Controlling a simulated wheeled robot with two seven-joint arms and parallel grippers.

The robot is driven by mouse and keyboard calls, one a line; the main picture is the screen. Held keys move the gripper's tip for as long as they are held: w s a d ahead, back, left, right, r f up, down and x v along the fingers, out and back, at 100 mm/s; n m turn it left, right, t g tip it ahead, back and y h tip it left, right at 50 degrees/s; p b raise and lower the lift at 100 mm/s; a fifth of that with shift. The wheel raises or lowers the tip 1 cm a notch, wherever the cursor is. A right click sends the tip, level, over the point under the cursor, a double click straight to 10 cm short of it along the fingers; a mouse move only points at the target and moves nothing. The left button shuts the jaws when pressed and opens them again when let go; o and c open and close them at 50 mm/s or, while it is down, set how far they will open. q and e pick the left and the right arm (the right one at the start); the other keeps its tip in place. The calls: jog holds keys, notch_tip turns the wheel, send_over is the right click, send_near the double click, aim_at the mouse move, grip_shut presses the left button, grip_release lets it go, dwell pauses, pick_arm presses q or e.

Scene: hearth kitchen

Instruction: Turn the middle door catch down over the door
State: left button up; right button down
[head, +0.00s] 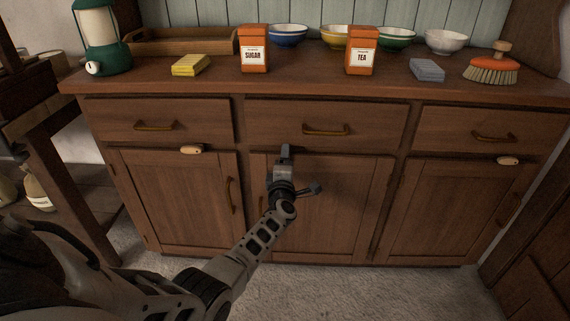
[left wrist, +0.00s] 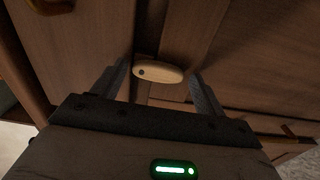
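The middle door (head: 335,205) of the sideboard is shut. Its wooden catch (left wrist: 158,71) shows in the left wrist view as a pale oblong with a dark pivot at its left end. It lies crosswise in the picture, between my left gripper's fingers and apart from both. In the head view my left gripper (head: 284,152) is at the top of the middle door and hides this catch. The fingers (left wrist: 158,88) are open and empty. My right gripper is not in view.
The left catch (head: 192,150) and right catch (head: 508,160) lie level above their doors. Drawer handles stick out, including the middle one (head: 326,130) close to my gripper. Tins, bowls, sponges, a brush and a lantern stand on the top. The floor in front is clear.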

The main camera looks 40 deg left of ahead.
pick_arm(q)
jog(key=shift+r, duration=0.1)
jog(key=p+v, duration=0.8)
jog(key=v, duration=0.8)
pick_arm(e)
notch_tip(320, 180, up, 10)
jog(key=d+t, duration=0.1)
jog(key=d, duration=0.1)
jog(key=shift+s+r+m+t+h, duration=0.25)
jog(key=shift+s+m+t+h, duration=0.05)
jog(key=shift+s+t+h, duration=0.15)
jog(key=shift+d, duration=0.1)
